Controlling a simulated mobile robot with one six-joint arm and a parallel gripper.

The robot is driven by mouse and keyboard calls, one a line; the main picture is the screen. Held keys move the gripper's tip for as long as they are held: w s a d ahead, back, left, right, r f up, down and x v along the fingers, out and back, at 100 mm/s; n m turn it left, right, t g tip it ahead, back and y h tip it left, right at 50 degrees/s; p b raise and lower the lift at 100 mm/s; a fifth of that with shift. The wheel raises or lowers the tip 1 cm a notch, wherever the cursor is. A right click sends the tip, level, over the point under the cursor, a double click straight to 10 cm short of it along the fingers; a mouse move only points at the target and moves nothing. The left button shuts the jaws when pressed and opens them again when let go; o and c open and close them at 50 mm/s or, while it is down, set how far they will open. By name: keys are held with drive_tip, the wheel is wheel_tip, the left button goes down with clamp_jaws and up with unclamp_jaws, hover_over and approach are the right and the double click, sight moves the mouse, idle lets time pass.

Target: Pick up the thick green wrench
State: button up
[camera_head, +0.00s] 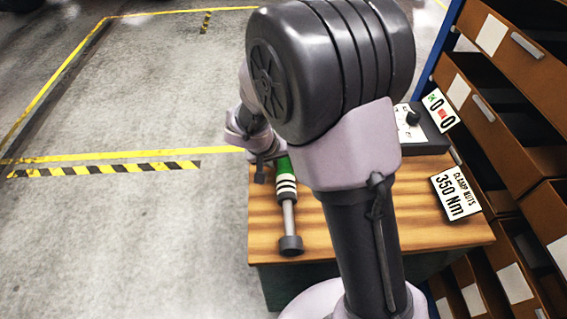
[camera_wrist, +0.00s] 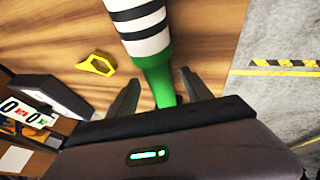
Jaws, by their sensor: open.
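The thick green wrench (camera_head: 287,187) lies on the wooden bench top (camera_head: 268,222). It has a green grip with white and black bands, a metal shaft and a dark round head towards the front edge. In the wrist view its banded green grip (camera_wrist: 154,60) runs down between the two dark fingers of my gripper (camera_wrist: 160,77). My gripper is open, with one finger on each side of the grip and gaps showing. I cannot tell how far the fingers reach down beside it. In the head view my arm hides part of the bench and most of the gripper.
A yellow angular piece (camera_wrist: 97,64) lies left of the wrench in the wrist view. A dark box with a dial (camera_head: 418,125) and a "350 Nm" sign (camera_head: 456,196) stand at the bench's right. Brown drawers (camera_head: 500,110) rise beyond. Floor left of the bench is clear.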

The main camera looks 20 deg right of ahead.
clamp_jaws()
drive_tip(key=shift+r, duration=0.15)
idle(0.4)
